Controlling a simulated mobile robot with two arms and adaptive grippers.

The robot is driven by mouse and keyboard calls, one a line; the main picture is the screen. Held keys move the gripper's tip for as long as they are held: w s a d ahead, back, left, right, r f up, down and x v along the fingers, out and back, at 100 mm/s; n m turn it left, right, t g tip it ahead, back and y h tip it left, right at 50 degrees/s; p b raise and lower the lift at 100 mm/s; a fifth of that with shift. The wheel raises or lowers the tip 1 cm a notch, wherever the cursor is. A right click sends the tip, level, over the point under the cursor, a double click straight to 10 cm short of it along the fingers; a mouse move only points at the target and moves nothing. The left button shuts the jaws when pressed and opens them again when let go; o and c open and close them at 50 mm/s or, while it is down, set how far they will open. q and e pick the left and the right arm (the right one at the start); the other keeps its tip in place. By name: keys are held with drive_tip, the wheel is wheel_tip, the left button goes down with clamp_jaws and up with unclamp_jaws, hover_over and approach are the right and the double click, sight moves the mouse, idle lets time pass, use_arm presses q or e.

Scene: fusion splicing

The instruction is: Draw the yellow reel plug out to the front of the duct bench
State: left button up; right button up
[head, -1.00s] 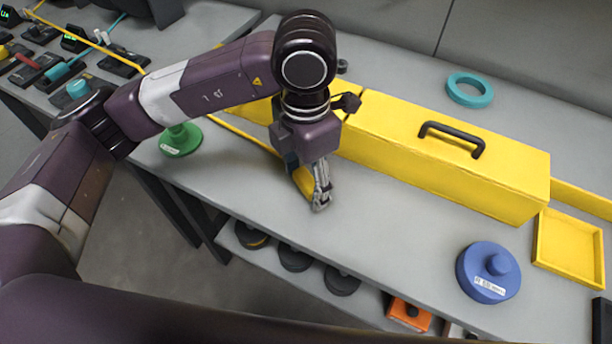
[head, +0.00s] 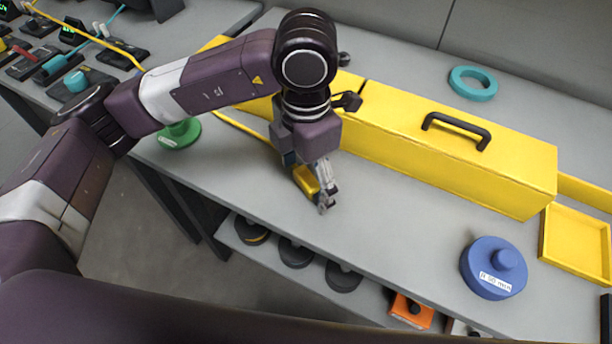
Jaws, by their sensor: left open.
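The yellow reel plug (head: 305,180) is a small yellow block at my left gripper, near the front of the grey duct bench (head: 400,222). A thin yellow cable (head: 243,127) runs from the left behind my arm toward it. My left gripper (head: 316,193) points down over the bench and is open. One metal finger shows just right of the plug; the other finger is mostly hidden, and I cannot tell whether either touches the plug. My right gripper is not in view.
A long yellow duct box (head: 410,170) with a black handle stands behind the gripper. A blue reel (head: 493,268), a green reel (head: 180,133), a teal ring (head: 473,83) and a yellow tray (head: 578,243) are on the bench. Black reels (head: 296,252) sit on the lower shelf.

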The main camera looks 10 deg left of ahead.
use_arm(q)
drive_tip(key=shift+r, duration=4)
wheel_tip(320, 180, down, 8)
drive_tip(key=shift+f, duration=0.1)
